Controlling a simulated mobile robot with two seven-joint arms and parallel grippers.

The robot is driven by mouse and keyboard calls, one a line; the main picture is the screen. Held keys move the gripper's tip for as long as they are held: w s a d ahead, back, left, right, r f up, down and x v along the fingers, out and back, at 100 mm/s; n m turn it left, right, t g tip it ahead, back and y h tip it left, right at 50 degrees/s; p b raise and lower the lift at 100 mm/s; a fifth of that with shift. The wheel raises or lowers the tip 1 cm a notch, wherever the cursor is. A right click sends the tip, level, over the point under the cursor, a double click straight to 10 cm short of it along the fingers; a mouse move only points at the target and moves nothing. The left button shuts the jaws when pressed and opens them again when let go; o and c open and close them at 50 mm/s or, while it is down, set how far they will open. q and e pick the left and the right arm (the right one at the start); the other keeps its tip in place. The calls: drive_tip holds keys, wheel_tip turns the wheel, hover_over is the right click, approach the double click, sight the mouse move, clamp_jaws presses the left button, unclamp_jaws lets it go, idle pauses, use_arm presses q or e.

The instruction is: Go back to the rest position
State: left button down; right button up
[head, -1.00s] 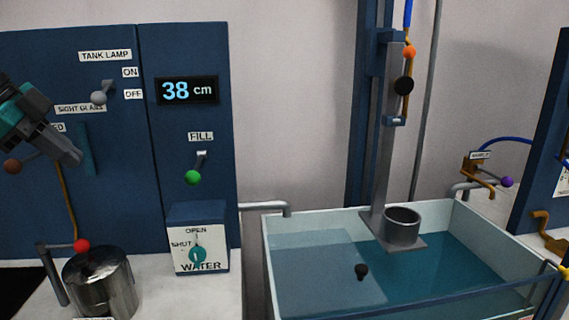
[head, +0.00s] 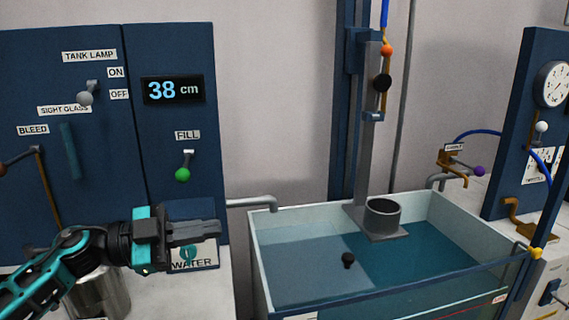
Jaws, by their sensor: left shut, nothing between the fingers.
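My left gripper (head: 205,231) is shut and empty. My right gripper is not in view.
The blue panel holds the 38 cm display (head: 173,89), the green FILL knob (head: 182,174) and the grey TANK LAMP lever (head: 86,97). A water tank (head: 257,262) stands right of centre, with a grey cup (head: 383,214) on a column. A dial panel (head: 507,140) stands at far right.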

use_arm(q)
drive_tip(key=s+a+f+n+t+y, duration=0.1)
drive_tip(key=s+f+n+t+y, duration=0.1)
drive_tip(key=f+n+t+y, duration=0.5)
drive_tip(key=s+a+f+n+t+y, duration=0.1)
drive_tip(key=s+f+n+t+y, duration=0.15)
drive_tip(key=f+n+t, duration=0.5)
drive_tip(key=s+a+f+n+g+y, duration=0.1)
drive_tip(key=s+f+n+g+y, duration=0.1)
drive_tip(key=s+f, duration=0.5)
drive_tip(key=s+a+f+n+g+y, duration=0.1)
drive_tip(key=s+f+g+y, duration=0.3)
drive_tip(key=f, duration=0.9)
drive_tip(key=s+n+g, duration=0.1)
drive_tip(key=s+g, duration=0.1)
drive_tip(key=s, duration=0.2)
drive_tip(key=shift+a+f+g, duration=0.25)
drive_tip(key=shift+f+g, duration=0.05)
drive_tip(key=shift+g, duration=0.05)
drive_tip(key=shift+n, duration=0.25)
